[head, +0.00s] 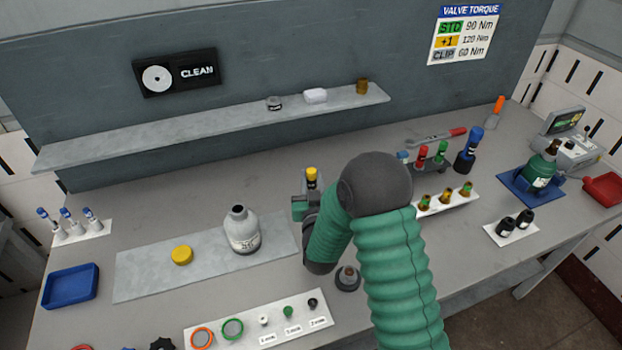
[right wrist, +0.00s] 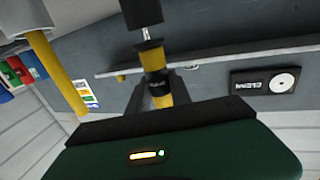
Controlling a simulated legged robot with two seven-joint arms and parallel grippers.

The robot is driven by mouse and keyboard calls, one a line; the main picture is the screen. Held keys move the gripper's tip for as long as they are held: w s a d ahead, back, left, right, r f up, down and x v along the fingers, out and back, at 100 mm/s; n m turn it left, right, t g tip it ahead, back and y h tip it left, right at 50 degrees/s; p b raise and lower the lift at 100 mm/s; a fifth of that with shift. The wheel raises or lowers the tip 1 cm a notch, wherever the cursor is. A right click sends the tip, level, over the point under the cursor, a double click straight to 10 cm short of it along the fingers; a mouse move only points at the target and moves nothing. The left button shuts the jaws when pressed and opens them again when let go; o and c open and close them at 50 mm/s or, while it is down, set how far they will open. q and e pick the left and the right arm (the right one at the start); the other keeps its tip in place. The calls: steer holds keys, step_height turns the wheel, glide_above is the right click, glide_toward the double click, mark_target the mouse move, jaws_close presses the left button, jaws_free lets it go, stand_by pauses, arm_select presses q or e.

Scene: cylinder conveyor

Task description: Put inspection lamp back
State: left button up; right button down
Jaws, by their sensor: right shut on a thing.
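A yellow-and-black cylindrical thing, which looks like the inspection lamp (head: 311,176), stands upright in my right gripper (head: 307,203) above the workbench. My gripper is shut on its lower part, which the fingers and arm partly hide. In the right wrist view the lamp (right wrist: 154,64) shows its yellow and black bands between the fingers. A small dark round holder (head: 347,278) with a brownish centre sits on the bench just right of my forearm; I cannot tell whether it belongs to the lamp. My left gripper is out of view.
A white bottle (head: 243,231) and a yellow cap (head: 182,255) are on the grey mat (head: 140,270), left of the gripper. The wall shelf (head: 200,128) runs behind.

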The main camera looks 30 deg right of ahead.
mark_target(311, 170)
steer(key=shift+f+b, duration=0.6)
steer(key=shift+f, duration=0.1)
steer(key=c, duration=1.1)
jaws_free()
steer(key=shift+r, duration=0.1)
steer(key=shift+r+p, duration=2.05)
steer(key=shift+r, duration=0.95)
steer(key=shift+f, duration=0.15)
